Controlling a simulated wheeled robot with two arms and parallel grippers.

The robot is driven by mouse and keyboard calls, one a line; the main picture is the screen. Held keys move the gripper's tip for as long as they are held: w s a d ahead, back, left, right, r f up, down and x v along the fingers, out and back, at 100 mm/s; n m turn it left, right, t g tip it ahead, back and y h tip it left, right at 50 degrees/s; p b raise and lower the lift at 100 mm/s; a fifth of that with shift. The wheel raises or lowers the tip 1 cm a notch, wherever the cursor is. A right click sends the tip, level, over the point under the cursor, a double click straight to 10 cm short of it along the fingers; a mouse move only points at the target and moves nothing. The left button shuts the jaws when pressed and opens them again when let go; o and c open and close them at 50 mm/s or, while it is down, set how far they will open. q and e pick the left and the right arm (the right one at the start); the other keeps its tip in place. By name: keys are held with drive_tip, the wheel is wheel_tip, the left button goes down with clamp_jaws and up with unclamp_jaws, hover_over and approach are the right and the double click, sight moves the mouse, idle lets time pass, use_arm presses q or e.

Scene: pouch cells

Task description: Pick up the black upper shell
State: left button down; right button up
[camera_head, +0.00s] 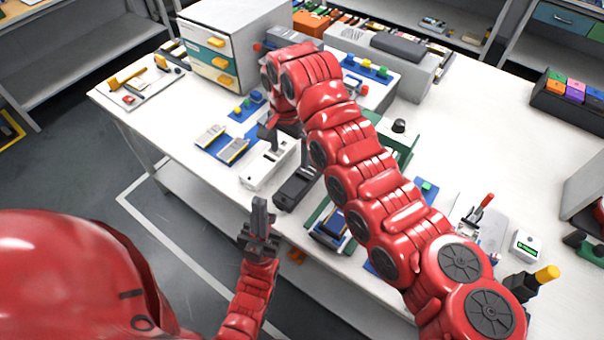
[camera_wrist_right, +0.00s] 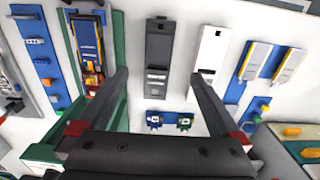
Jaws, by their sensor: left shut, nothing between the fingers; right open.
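The black upper shell (camera_head: 297,187) lies flat on the white table, near its front edge. In the right wrist view the black upper shell (camera_wrist_right: 158,50) lies upright in the picture, beyond and between the fingertips, not gripped. A white shell (camera_head: 262,172) lies beside it on the left; in the right wrist view the white shell (camera_wrist_right: 208,60) is partly behind the right-hand finger. My right gripper (camera_wrist_right: 160,76) is open and empty above the table; in the head view its arm hides part of it. My left gripper (camera_head: 260,210) is shut and empty, by the table's front edge.
A blue tray with silver pouch cells (camera_head: 222,143) lies left of the white shell. A green-framed fixture with a blue and yellow part (camera_wrist_right: 88,45) stands on the black shell's other side. A small blue holder (camera_wrist_right: 170,120) lies near the shells. A drawer cabinet (camera_head: 212,62) stands at the back left.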

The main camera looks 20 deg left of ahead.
drive_tip(key=p, duration=0.2)
hover_over(292, 189)
wheel_tip(292, 189, down, 10)
drive_tip(key=shift+w+f, duration=0.1)
drive_tip(key=shift+w, duration=0.05)
drive_tip(key=shift+a+f, duration=0.1)
drive_tip(key=shift+f, duration=0.5)
drive_tip(key=shift+f+p, duration=0.45)
drive_tip(key=shift+p, duration=0.25)
wheel_tip(292, 189, down, 3)
drive_tip(key=shift+f, duration=0.65)
drive_tip(key=c, duration=1.2)
